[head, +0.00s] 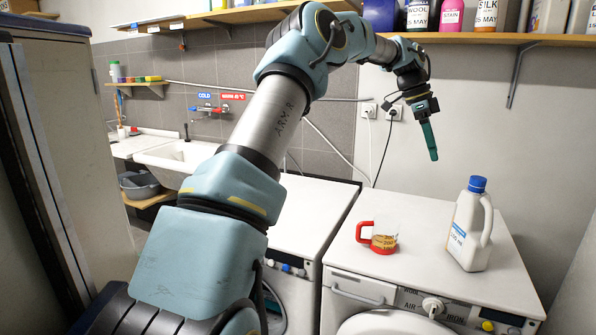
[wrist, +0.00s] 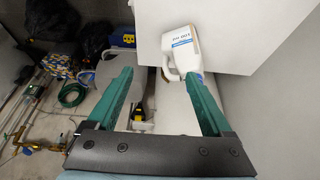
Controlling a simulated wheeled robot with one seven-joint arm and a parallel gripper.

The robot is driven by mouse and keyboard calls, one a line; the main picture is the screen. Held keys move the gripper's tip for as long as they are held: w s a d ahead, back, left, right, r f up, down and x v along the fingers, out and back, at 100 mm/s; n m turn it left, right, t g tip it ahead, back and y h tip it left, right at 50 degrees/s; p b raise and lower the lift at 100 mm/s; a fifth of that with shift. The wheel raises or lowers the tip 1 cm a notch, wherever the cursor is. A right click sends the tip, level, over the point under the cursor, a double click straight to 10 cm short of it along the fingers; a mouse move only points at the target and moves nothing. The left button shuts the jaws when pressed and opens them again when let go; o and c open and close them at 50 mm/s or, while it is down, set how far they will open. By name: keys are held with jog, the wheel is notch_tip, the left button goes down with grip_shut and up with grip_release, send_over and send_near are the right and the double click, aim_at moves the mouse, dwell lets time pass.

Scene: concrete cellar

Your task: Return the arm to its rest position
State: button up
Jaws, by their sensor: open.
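My arm reaches up and over from the lower left in the head view, its elbow high near the upper shelf. My gripper (head: 432,150) hangs with its green fingers pointing down, high above the right machine's white top (head: 420,215). In the wrist view my gripper (wrist: 157,75) shows its two green fingers well apart, with nothing held between them. A white bottle with a blue cap (head: 467,232) stands on the right machine, below and apart from the gripper. The bottle also appears beyond the fingertips in the wrist view (wrist: 180,48).
A clear measuring cup with a red handle (head: 384,238) stands left of the bottle. The upper shelf (head: 490,38) carries bottles behind the wrist. A sink (head: 175,160) and a tall cabinet (head: 75,130) are at left. The wrist view shows dark bags (wrist: 85,30) and a green hose (wrist: 73,95).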

jog(key=s+a+f+n+t+y, duration=0.1)
jog(key=s+a+f+n, duration=0.2)
jog(key=a, duration=0.5)
jog(key=s+a+f+n+t+y+b, duration=0.1)
jog(key=a+f+n, duration=0.25)
jog(key=a, duration=0.35)
jog(key=s+a+f+n+y, duration=0.1)
jog(key=s+a+f+n, duration=0.15)
jog(key=a+n, duration=0.4)
jog(key=s+a+f+n, duration=0.3)
jog(key=s+a, duration=0.4)
jog(key=a, duration=0.3)
jog(key=s+a+f+n+t, duration=0.1)
jog(key=s+a+f+n, duration=0.3)
jog(key=s+a, duration=0.4)
jog(key=shift+a+n+y+b, duration=0.3)
jog(key=shift+a+n+y, duration=0.1)
jog(key=shift+a+n, duration=0.6)
